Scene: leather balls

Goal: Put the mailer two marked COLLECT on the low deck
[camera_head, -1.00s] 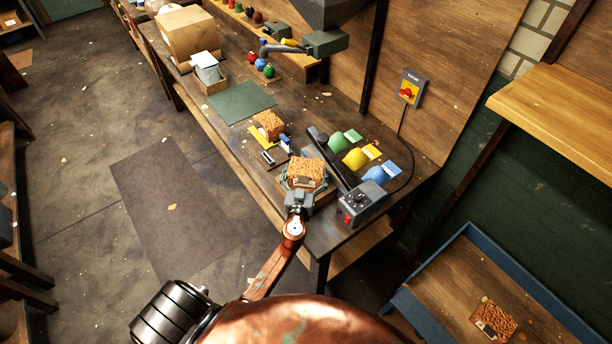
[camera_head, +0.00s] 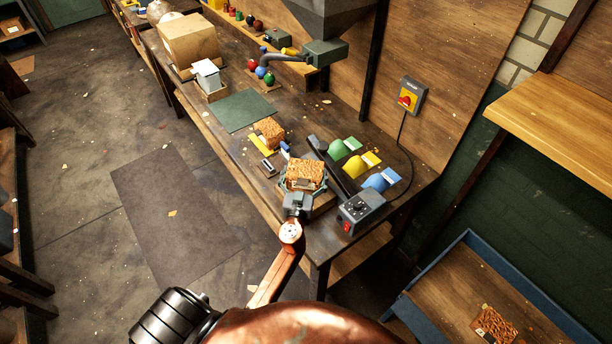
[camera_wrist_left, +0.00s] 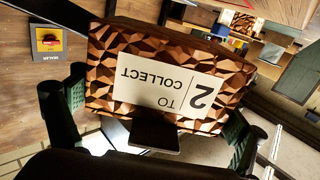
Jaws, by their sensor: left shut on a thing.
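The mailer two (camera_head: 305,173) is a brown faceted-pattern packet. Its white label reads "2 TO COLLECT", upside down in the left wrist view (camera_wrist_left: 215,75). My left gripper (camera_head: 302,186) is shut on it, with fingers along its two sides, at the near end of the bench beside the heat sealer. I cannot tell whether the mailer touches what is under it. A blue-edged low deck (camera_head: 535,285) with a brown wooden bed is at the bottom right, apart from the gripper. My right gripper is not in view.
A similar mailer (camera_head: 269,130) sits farther back on the bench. Another packet (camera_head: 494,325) lies on the deck, cut by the frame edge. The sealer's grey control box (camera_head: 361,208) and coloured pouches (camera_head: 380,180) are right of the gripper. A wooden shelf (camera_head: 560,115) overhangs at right.

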